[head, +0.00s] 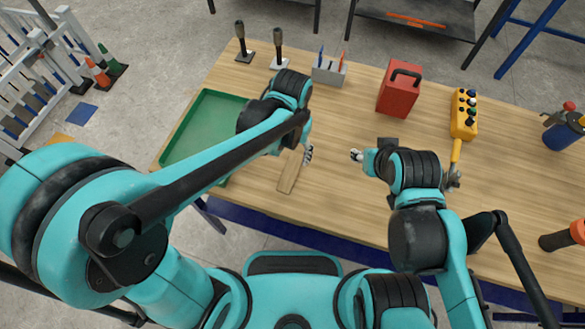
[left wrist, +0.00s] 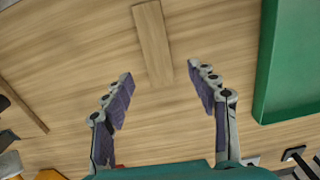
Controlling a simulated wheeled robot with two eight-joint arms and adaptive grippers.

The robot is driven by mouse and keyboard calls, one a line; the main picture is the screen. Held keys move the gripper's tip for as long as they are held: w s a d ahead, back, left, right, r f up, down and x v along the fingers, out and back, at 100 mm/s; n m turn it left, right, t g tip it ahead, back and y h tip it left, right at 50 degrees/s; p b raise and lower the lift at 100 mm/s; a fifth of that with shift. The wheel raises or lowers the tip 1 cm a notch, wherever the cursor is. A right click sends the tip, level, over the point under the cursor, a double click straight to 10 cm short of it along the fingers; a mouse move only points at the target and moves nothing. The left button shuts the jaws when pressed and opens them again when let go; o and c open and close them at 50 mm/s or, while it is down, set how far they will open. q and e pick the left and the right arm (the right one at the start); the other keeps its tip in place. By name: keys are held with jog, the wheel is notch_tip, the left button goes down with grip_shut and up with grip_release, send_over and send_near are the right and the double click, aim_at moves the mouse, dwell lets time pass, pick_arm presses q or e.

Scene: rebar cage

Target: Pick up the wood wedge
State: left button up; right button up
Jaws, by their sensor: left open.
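The wood wedge (head: 289,172) is a flat, narrow, light brown piece lying on the wooden table near its front edge, left of the middle. In the left wrist view the wedge (left wrist: 153,42) lies ahead of the fingers, its near end roughly between the fingertips. My left gripper (head: 308,153) is just beside the wedge's far end in the head view. In the left wrist view the left gripper (left wrist: 160,76) is open with nothing between its fingers. My right gripper (head: 356,155) is to the right of the wedge, apart from it; its finger opening is too small to judge.
A green tray (head: 168,150) lies left of the wedge and shows at right in the left wrist view (left wrist: 262,85). The table between the wedge and red box is clear.

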aim_at(293, 165)
pick_arm(q)
notch_tip(293, 165, down, 6)
jog(key=b, duration=0.3)
jog(key=shift+d+f, duration=0.1)
jog(key=shift+d, duration=0.05)
jog(key=c, duration=1.2)
